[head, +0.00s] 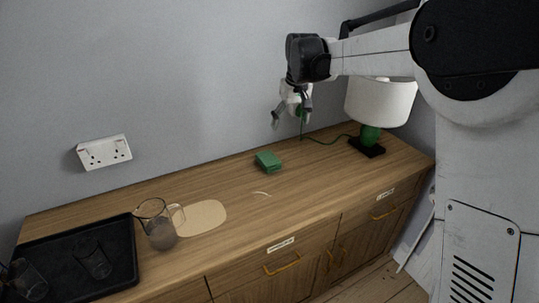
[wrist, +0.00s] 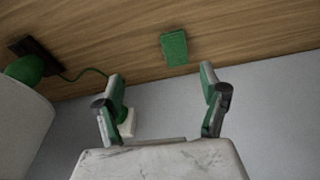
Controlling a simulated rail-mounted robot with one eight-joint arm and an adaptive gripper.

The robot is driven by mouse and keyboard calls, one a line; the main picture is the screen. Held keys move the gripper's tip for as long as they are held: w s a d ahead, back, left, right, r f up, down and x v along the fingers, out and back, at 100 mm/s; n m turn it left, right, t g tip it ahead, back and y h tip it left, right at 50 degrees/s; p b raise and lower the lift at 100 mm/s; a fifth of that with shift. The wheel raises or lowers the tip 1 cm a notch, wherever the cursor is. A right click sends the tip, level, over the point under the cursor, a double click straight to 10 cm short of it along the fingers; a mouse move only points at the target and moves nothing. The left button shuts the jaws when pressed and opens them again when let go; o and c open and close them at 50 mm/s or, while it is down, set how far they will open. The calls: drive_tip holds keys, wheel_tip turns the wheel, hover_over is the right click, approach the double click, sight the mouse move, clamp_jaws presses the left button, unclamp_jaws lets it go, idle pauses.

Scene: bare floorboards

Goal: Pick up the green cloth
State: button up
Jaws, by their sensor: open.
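The green cloth (head: 268,161) is a small folded block lying on the wooden counter, near its back edge, in the head view. In the wrist view the cloth (wrist: 174,48) lies beyond my fingertips, between their lines. My gripper (head: 290,116) hangs above the counter near the wall, up and to the right of the cloth in the head view. In the wrist view my gripper (wrist: 162,80) has its two fingers spread wide with nothing between them. It is apart from the cloth.
A lamp with a white shade (head: 380,101) and green base stands at the right, its green cord running along the counter. A glass jug (head: 160,226), a pale mat (head: 205,217) and a black tray (head: 122,262) with glasses are at the left. The counter (head: 315,170) around the cloth is mostly clear.

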drive_tip(key=n+g, duration=0.1)
approach(268, 158)
drive_tip(key=f, duration=0.3)
drive_tip(key=w+f, duration=0.1)
drive_tip(key=f, duration=0.6)
drive_tip(key=shift+w+a+f+b, duration=0.2)
drive_tip(key=shift+w+a+b, duration=0.05)
drive_tip(key=shift+a+b, duration=0.15)
drive_tip(key=c, duration=1.3)
drive_tip(key=shift+r, duration=0.1)
drive_tip(key=shift+r, duration=0.5)
drive_tip(key=r, duration=0.2)
drive_tip(key=s+a+r, duration=0.1)
drive_tip(key=r, duration=0.1)
drive_tip(key=s+a+r, duration=0.6)
drive_tip(key=s+a, duration=0.1)
drive_tip(key=shift+s+p, duration=0.25)
drive_tip(key=shift+p, duration=0.15)
